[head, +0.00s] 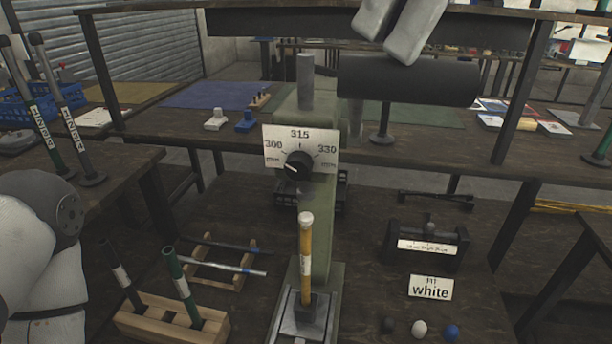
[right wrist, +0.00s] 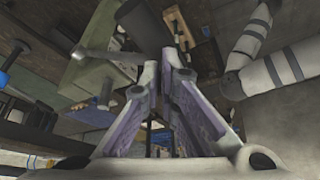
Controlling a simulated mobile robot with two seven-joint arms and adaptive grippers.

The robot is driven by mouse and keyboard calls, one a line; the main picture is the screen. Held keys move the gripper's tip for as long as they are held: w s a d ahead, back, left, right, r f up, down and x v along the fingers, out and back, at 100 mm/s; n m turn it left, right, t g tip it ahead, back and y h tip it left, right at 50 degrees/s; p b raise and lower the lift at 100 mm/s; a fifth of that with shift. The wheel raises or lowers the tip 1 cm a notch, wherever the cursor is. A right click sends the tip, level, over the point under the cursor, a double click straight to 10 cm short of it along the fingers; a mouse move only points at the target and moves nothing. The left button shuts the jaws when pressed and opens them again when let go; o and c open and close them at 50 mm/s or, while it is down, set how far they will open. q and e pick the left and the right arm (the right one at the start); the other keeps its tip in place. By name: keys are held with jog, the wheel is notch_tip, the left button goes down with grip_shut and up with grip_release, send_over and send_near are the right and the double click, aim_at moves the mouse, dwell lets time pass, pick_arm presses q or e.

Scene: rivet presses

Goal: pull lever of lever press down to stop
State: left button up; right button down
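The lever press is a green column (head: 315,225) with a dial plate (head: 300,140) marked 300, 315 and 330 and a grey upright rod at its top. A thick black horizontal cylinder (head: 425,81), apparently the lever's grip, lies right of the column top. In the right wrist view the press (right wrist: 85,75) is at left, with a grey lever rod (right wrist: 110,57) running toward a dark cylinder (right wrist: 146,25). My right gripper (head: 400,30) is at the grip's upper edge in the head view; contact is unclear. Its fingers (right wrist: 164,65) are nearly together, holding nothing visible. My left gripper is out of view.
A yellow-handled post (head: 305,250) stands before the press. A wooden holder (head: 170,318) with two tubes and a rod rack (head: 222,265) are at left. A black block (head: 427,247), a "white" sign (head: 431,288) and small balls (head: 419,328) are at right.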

aim_at(399, 95)
jog(key=shift+s+a+f, duration=0.1)
jog(key=shift+s+f, duration=0.15)
jog(key=shift+f, duration=0.65)
jog(key=shift+s+a+f, duration=0.1)
jog(key=shift+s+f, duration=0.25)
jog(key=shift+f, duration=0.4)
jog(key=shift+s+a+f, duration=0.1)
jog(key=shift+s+f, duration=0.2)
jog(key=shift+f, duration=0.5)
jog(key=shift+s+a+f, duration=0.1)
jog(key=shift+s+f, duration=0.1)
jog(key=shift+f, duration=0.5)
jog(key=shift+s+f, duration=0.2)
jog(key=shift+f, duration=0.5)
